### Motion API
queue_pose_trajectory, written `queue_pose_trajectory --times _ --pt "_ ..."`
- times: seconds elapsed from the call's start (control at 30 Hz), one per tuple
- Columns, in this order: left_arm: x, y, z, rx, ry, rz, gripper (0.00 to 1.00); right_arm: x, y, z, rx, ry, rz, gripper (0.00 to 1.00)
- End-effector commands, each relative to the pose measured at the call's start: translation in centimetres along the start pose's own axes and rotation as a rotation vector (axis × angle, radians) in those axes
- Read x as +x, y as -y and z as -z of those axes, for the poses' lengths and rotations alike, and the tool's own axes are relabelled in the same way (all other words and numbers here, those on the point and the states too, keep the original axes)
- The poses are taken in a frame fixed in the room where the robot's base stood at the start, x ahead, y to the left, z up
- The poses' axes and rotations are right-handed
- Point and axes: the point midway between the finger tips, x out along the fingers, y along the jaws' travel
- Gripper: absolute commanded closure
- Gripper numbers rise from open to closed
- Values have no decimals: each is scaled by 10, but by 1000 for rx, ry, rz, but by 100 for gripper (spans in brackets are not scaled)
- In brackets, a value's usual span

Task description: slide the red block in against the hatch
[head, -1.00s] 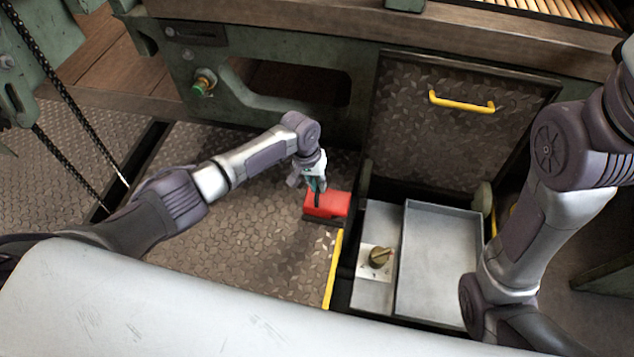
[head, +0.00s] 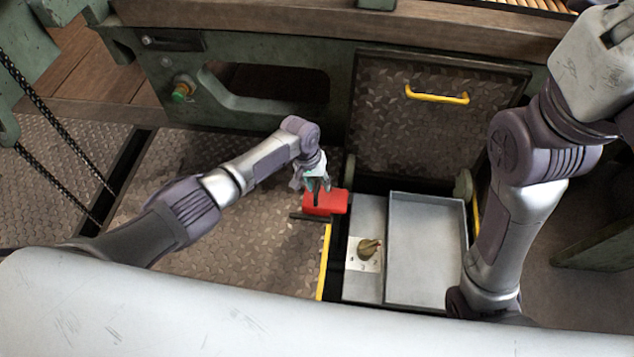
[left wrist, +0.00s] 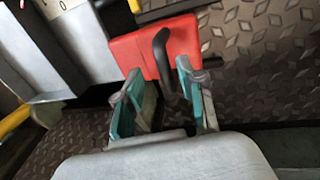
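The red block (head: 325,203) with a black handle lies at the left side of the hatch opening. Its right end is close to the lower left corner of the hatch (head: 430,125); I cannot tell whether they touch. The hatch is a raised diamond-plate panel with a yellow handle. My left gripper (head: 320,187) is over the block. In the left wrist view its teal fingers (left wrist: 160,100) are apart, with the lower end of the black handle (left wrist: 163,60) at the gap between them. The block (left wrist: 130,50) lies just beyond the fingertips. My right gripper is out of view.
Right of the block, the opening holds a grey tray (head: 427,197) and a panel with a brass knob (head: 369,249). A yellow edge strip (head: 323,262) runs along the floor plate's right side. The diamond-plate floor (head: 230,250) left of it is clear.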

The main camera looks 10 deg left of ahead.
Motion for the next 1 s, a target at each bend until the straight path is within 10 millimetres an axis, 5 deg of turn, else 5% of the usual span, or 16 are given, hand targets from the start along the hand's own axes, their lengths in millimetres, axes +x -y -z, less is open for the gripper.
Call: queue_pose_trajectory --times 0.27,0.7,1.0 --pt "-13 1 0 -1 0 -1 61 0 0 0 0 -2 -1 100" --pt "-98 0 1 1 -3 0 61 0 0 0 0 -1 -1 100" --pt "-120 -1 0 1 0 0 61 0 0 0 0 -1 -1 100"
